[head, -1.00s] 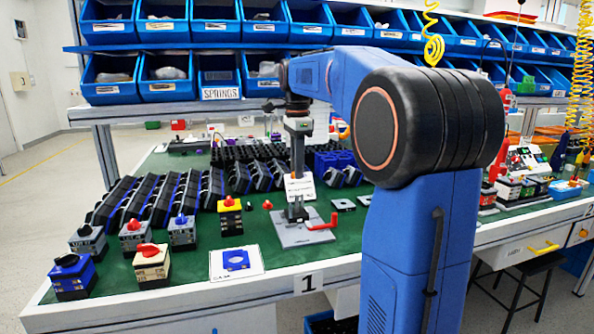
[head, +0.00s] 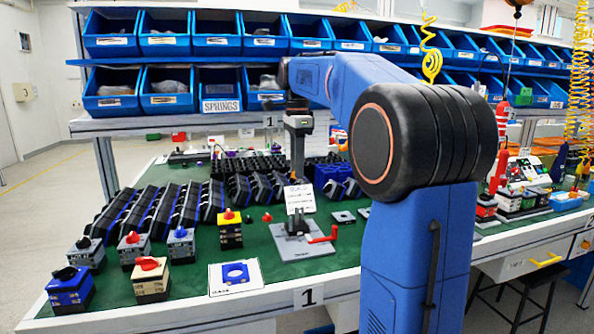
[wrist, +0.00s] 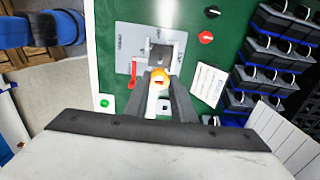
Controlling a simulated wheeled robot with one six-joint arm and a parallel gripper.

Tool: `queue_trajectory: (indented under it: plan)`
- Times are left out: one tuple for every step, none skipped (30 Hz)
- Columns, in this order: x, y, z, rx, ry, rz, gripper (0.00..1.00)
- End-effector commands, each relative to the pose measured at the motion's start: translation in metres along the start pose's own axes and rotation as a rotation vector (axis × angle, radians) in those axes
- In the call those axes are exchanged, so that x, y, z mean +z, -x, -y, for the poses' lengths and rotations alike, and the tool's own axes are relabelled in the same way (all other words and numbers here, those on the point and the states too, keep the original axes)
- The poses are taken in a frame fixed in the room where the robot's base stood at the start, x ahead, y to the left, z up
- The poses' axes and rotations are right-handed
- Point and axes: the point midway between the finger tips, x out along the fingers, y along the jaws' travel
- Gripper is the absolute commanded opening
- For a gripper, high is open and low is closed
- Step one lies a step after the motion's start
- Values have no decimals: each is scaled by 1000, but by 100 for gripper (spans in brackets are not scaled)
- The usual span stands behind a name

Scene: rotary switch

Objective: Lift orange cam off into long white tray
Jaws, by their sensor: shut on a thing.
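The orange cam (wrist: 160,75) is a small rounded orange piece with a pale centre, in the wrist view. My gripper (wrist: 160,80) is shut on it, with a dark finger on each side. Just beyond it is the fixture's dark block on a grey plate (wrist: 130,42); I cannot tell whether the cam touches it. In the head view my gripper (head: 298,150) points straight down above the grey plate (head: 290,246), and the cam is not discernible there. I cannot clearly identify the long white tray; a pale ribbed surface (wrist: 285,140) shows at the wrist view's lower right.
A red lever (head: 322,237) sticks out from the plate, and a white card (head: 299,198) stands by it. Several rotary switches (head: 142,278) stand at the left. Blue bins (head: 225,85) hang behind.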

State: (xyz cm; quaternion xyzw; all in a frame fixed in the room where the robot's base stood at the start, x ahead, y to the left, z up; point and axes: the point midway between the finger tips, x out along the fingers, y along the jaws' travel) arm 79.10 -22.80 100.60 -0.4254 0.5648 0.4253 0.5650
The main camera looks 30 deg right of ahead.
Motion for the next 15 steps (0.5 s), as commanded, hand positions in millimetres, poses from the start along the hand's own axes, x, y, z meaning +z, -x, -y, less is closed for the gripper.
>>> queue_trajectory:
  plan:
    - [0, 2, 0, -1, 0, 0, 0]
    - [0, 4, 0, -1, 0, 0, 0]
    - [0, 5, 0, -1, 0, 0, 0]
    - [0, 6, 0, 0, 0, 0, 0]
    - [0, 7, 0, 0, 0, 0, 0]
    - [0, 9, 0, 1, 0, 0, 0]
    - [0, 10, 0, 0, 0, 0, 0]
    - [0, 11, 0, 0, 0, 0, 0]
    - [0, 13, 0, 0, 0, 0, 0]
    - [0, 14, 0, -1, 0, 0, 0]
    - [0, 16, 0, -1, 0, 0, 0]
    - [0, 17, 0, -1, 0, 0, 0]
    - [0, 18, 0, -1, 0, 0, 0]
    - [0, 19, 0, 0, 0, 0, 0]
    - [0, 21, 0, 0, 0, 0, 0]
